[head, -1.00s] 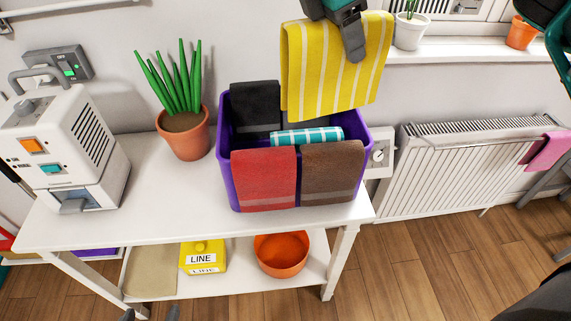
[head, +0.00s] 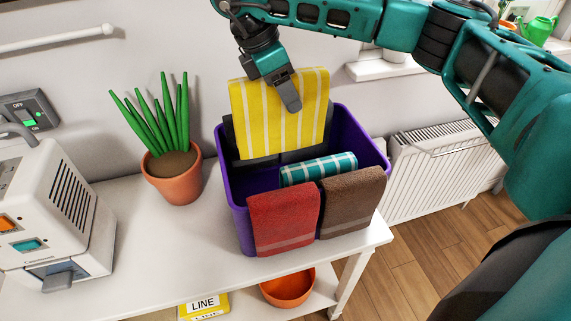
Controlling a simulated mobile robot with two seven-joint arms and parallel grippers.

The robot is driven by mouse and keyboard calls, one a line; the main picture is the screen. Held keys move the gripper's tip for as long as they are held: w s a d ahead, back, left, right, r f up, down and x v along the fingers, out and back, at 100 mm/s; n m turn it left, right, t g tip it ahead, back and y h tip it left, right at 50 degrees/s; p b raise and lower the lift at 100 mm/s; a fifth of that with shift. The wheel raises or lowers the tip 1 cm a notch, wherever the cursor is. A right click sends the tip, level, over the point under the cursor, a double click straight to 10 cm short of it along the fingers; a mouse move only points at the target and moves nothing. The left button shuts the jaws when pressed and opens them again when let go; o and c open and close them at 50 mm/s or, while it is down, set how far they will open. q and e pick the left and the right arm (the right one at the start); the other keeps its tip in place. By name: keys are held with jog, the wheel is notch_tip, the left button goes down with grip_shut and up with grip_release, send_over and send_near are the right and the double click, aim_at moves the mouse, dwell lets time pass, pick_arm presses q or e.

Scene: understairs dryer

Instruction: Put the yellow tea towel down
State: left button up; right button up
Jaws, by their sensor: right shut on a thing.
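The yellow tea towel (head: 255,110) with white stripes hangs at the upper centre of the head view. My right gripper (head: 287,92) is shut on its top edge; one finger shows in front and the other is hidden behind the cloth. The towel hangs at the back left of the purple crate (head: 234,205), in front of dark grey cloth (head: 262,162) that shows at its lower edge and left side. I cannot tell whether the towel touches the crate's back rim. My left gripper is not in view.
A red towel (head: 284,220) and a brown towel (head: 352,200) hang over the crate's front rim; a rolled teal checked cloth (head: 318,169) lies inside. A potted plant (head: 173,180) and a white machine (head: 55,215) stand left on the white table (head: 165,260). Bare tabletop lies between.

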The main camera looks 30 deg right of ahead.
aim_at(286, 138)
notch_tip(286, 138, down, 12)
jog(key=shift+r+b, duration=0.15)
jog(key=shift+b, duration=0.85)
jog(key=shift+f, duration=2.45)
jog(key=o, duration=0.9)
jog(key=shift+f, duration=0.15)
jog(key=shift+o, duration=1.1)
